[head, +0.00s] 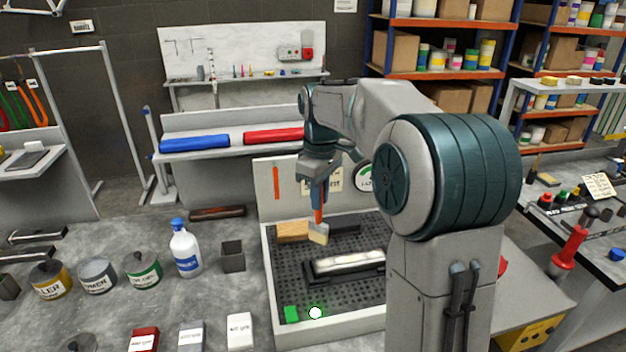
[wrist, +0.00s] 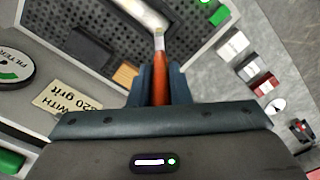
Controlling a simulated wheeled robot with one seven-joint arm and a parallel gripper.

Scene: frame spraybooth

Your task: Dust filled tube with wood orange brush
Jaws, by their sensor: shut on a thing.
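The brush has an orange handle and a pale head (head: 318,234). My gripper (head: 318,188) is shut on its handle, and the brush hangs head down over the perforated tray of the booth. In the wrist view the orange handle (wrist: 172,88) runs out between the fingers of my gripper (wrist: 160,82). A pale, whitish tube (head: 348,261) lies in a black cradle (head: 372,275) in the tray, in front and to the right of the brush head. It also shows in the wrist view (wrist: 146,12), near the bristles; contact cannot be told.
A wood block (head: 292,231) lies in the tray left of the brush. A green block (head: 291,313) sits at the tray's front left corner. Blue (head: 194,144) and red (head: 272,135) tubes lie on the back bench. A white bottle (head: 185,249) and tins stand left.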

